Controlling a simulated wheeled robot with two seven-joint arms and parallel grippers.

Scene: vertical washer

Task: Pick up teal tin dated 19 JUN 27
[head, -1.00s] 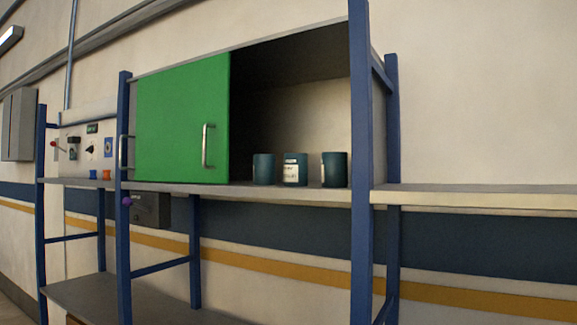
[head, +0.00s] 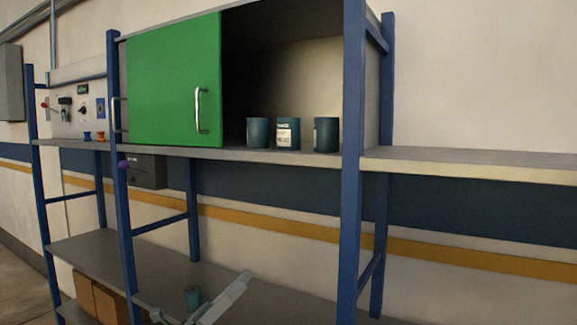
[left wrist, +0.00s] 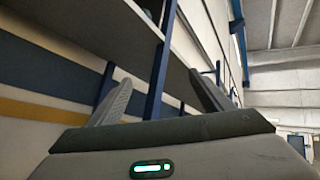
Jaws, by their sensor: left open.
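Three teal tins stand upright in a row on the upper shelf, in the open part of the green-doored cabinet. The left tin (head: 257,132) shows no label. The middle tin (head: 288,128) has a white label facing me, its print too small to read. The right tin (head: 328,136) shows only part of a label at its left edge. Another teal tin (head: 193,297) is on the lower shelf, partly hidden by my gripper. My left gripper (head: 203,294) is low in the head view, open and below the upper tins. Its spread fingers show in the left wrist view (left wrist: 163,94).
The green sliding door (head: 175,82) covers the cabinet's left side. Blue posts (head: 351,180) frame the shelves. A control panel (head: 78,108) is at the left. The right shelf (head: 470,163) is bare.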

